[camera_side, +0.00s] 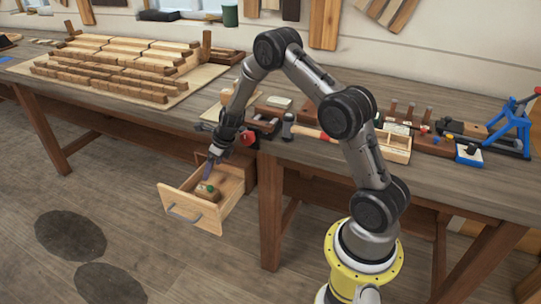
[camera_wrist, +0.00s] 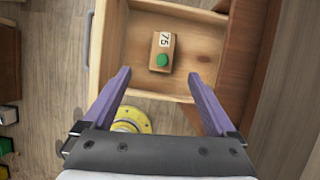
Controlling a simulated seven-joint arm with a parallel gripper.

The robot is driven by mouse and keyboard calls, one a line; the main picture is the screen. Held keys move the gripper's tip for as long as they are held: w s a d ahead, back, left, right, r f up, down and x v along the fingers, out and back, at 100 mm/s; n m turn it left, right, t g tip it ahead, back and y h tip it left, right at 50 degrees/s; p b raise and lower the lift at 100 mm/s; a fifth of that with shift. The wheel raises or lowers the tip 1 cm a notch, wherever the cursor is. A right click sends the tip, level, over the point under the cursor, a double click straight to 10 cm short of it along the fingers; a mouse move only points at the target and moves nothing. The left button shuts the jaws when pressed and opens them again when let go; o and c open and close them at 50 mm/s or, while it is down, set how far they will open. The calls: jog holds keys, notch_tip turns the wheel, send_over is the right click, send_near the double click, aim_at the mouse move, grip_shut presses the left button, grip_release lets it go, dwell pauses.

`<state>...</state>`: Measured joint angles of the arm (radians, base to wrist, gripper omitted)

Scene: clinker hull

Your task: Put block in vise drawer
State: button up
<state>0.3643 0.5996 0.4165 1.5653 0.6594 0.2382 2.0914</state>
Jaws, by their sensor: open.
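The drawer (camera_side: 176,208) under the workbench is pulled open. It also shows in the wrist view (camera_wrist: 108,40). A small wooden block (camera_wrist: 158,43) with a white "75" label and a green knob lies inside it, on the drawer's floor; it shows in the side view too (camera_side: 203,194). My gripper (camera_wrist: 157,75) has two purple fingers spread apart, with nothing between them. In the side view my gripper (camera_side: 209,170) points down over the drawer, close above the block. I cannot tell the exact height.
The workbench edge (camera_side: 290,155) stands beside and above the drawer. A red vise part (camera_side: 249,138) is close to my wrist. The stepped wooden hull planks (camera_side: 120,65) lie at the left, and a blue clamp stand (camera_side: 514,128) at the right.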

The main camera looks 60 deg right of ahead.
jog(key=s+a+r+n, duration=0.4)
jog(key=r+n, duration=0.2)
jog(key=r, duration=0.2)
jog(key=s+a+r+n+y, duration=0.1)
jog(key=s+a+r+n, duration=0.35)
jog(key=r, duration=0.35)
jog(key=s+a+r+n, duration=0.3)
jog(key=a+r+n, duration=0.1)
jog(key=r+n, duration=0.3)
jog(key=s+a+r+n, duration=0.1)
jog(key=s+r+n, duration=0.1)
jog(key=s+n, duration=0.7)
jog(key=s+a+r+n+t+h, duration=0.1)
jog(key=s+a+r+n, duration=0.1)
jog(key=s+n, duration=0.6)
jog(key=s+r, duration=0.1)
jog(key=s, duration=0.5)
jog(key=shift+a+n, duration=0.3)
jog(key=shift+n, duration=0.05)
jog(key=shift+s, duration=0.1)
